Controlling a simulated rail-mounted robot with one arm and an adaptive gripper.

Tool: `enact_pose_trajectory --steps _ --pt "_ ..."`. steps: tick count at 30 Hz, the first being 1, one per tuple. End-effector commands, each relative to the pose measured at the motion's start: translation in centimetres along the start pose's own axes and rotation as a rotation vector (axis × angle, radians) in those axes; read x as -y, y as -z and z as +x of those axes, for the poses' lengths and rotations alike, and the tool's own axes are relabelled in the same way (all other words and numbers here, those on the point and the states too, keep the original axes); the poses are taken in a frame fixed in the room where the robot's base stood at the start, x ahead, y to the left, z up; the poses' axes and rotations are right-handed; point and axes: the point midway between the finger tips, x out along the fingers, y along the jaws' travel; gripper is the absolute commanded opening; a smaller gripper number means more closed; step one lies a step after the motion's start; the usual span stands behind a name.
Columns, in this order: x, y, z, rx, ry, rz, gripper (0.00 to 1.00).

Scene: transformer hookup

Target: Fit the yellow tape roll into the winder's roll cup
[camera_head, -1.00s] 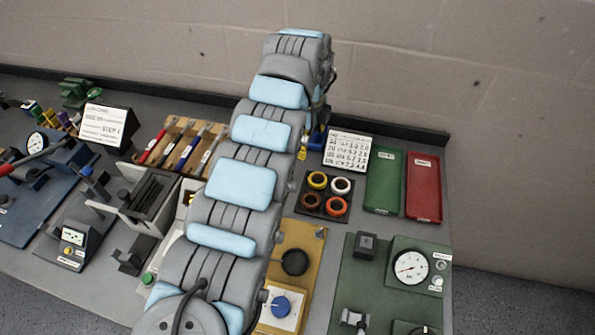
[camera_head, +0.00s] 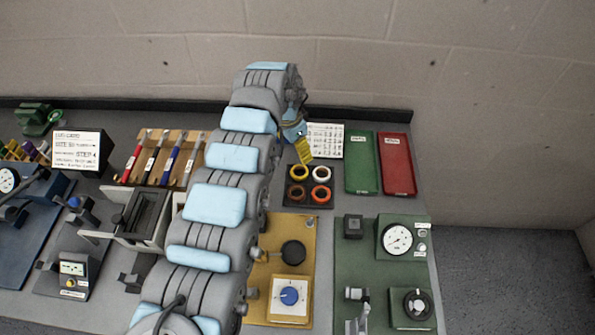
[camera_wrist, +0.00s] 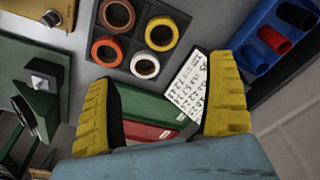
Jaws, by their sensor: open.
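The yellow tape roll (camera_head: 299,172) lies in the back left of a black tray (camera_head: 311,184) with three other rolls. The wrist view also shows the yellow roll (camera_wrist: 176,34), lying flat beyond the fingertips. My gripper (camera_head: 304,147) hangs behind and above the tray. In the wrist view my gripper (camera_wrist: 162,74) has its yellow fingers wide apart, with nothing between them. An ochre board (camera_head: 262,282) with a black round piece (camera_head: 293,252) and a blue knob stands in front of the tray. I cannot tell for sure whether this is the winder; no roll cup is clearly identifiable.
White (camera_head: 321,174), brown (camera_head: 297,194) and orange (camera_head: 320,195) rolls share the tray. Green (camera_head: 361,164) and red (camera_head: 397,164) trays and a printed card (camera_head: 325,138) stand nearby. A green gauge panel (camera_head: 372,290) is at front right. A blue bin (camera_wrist: 262,28) shows in the wrist view.

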Motion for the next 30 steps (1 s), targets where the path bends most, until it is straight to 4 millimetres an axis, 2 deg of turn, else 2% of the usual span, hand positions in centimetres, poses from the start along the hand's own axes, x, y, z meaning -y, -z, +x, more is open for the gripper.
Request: enact_pose_trajectory --steps 3,12,23,30 --pt "-0.1 0.0 2.2 0.001 -0.002 0.0 0.87" --pt "-0.1 0.1 7.2 0.001 -0.002 0.002 0.87" --pt "0.1 0.1 9.2 -0.002 0.0 0.001 0.87" --pt "0.2 0.0 11.8 0.0 0.0 0.001 0.87"
